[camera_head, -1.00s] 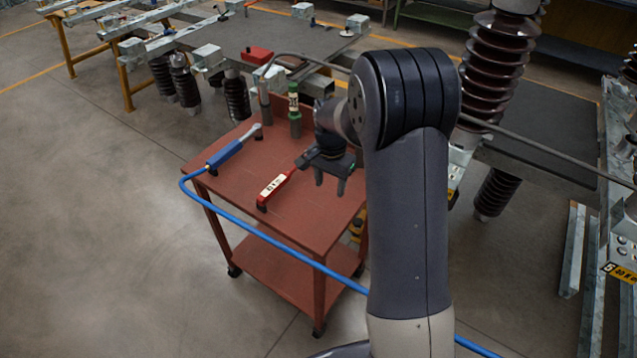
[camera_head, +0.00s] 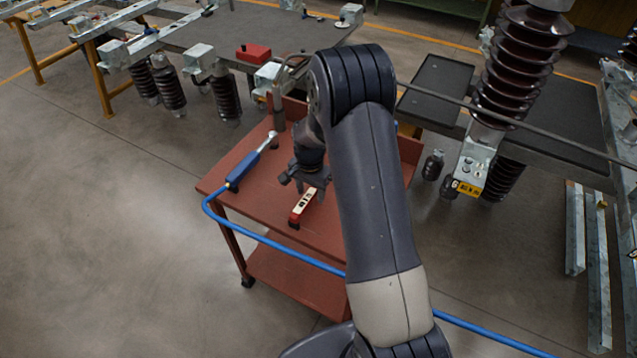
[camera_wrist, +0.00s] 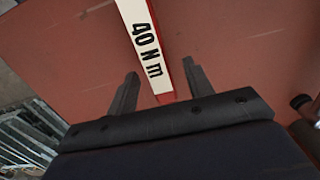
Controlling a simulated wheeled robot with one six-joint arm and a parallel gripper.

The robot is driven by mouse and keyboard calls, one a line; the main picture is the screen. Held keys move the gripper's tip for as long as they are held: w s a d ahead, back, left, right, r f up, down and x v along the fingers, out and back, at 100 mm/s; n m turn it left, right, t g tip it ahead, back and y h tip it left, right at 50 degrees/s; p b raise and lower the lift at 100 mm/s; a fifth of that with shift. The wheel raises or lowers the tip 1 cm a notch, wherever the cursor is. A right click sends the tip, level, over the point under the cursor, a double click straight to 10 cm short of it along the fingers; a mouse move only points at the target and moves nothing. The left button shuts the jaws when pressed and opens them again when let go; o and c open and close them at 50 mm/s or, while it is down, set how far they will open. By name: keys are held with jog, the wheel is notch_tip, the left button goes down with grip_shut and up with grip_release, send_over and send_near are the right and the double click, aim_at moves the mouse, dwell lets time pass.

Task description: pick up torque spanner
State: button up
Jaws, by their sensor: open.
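The torque spanner (camera_head: 297,213), red with a white label, lies on the red cart top. Its far part is hidden behind my gripper. In the wrist view the spanner (camera_wrist: 146,50) shows its label "40 N m" and runs from the top edge down between my fingers. My gripper (camera_head: 310,184) is open and points down over the spanner. In the wrist view one finger of my gripper (camera_wrist: 160,70) is on each side of the spanner, with gaps; I cannot tell how far above it the fingertips are.
A blue-handled tool (camera_head: 244,168) lies to the left on the cart (camera_head: 258,214). A blue hose (camera_head: 262,238) runs along the cart's near side. A grey upright cylinder (camera_head: 278,112) stands at the back. Benches and brown insulators (camera_head: 522,70) stand behind.

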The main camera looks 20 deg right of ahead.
jog(key=shift+f, duration=1.15)
jog(key=shift+c, duration=0.2)
grip_shut()
